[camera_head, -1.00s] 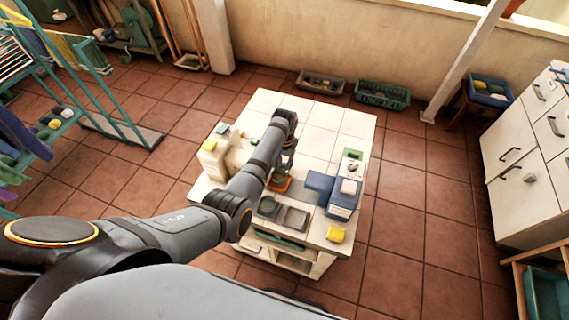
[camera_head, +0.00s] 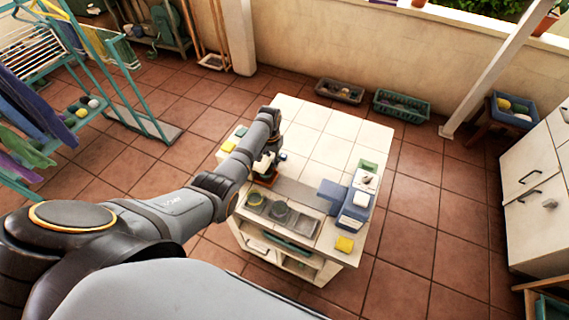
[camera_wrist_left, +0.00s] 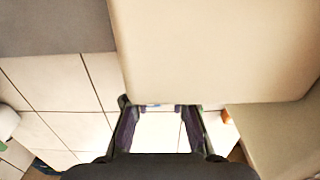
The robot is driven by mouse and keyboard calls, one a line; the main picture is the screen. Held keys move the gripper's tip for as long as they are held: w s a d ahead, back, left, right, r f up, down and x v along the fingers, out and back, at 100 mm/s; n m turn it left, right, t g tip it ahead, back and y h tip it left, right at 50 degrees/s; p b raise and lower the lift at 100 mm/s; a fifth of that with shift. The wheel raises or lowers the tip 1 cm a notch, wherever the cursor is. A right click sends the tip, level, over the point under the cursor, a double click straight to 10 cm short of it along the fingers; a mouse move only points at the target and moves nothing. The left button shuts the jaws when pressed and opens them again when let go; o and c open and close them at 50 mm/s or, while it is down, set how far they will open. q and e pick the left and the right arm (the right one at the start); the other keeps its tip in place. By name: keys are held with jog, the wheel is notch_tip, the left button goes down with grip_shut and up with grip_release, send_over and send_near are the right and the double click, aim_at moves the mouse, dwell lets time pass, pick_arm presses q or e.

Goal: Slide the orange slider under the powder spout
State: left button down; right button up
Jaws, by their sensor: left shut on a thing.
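The orange slider (camera_head: 264,181) shows in the head view as a small patch on the white tiled counter, just below the end of my left arm. My left gripper (camera_wrist_left: 158,107) is shut on it; the arm's end hides most of the grip in the head view. In the left wrist view a large cream body (camera_wrist_left: 215,45), apparently the powder dispenser, fills the upper right. A small orange bit (camera_wrist_left: 226,117) shows beside its lower edge. I cannot make out the spout. My right gripper is not in view.
The counter's back tiles (camera_head: 320,135) are clear.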

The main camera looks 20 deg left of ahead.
pick_arm(q)
jog(key=shift+a+r, duration=0.1)
jog(key=shift+a, duration=0.05)
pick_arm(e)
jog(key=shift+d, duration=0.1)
pick_arm(q)
jog(key=c, duration=1.5)
grip_release()
jog(key=shift+a, duration=0.1)
jog(key=o, duration=0.3)
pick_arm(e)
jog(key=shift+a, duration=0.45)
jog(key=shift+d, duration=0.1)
pick_arm(q)
notch_tip(320, 180, up, 12)
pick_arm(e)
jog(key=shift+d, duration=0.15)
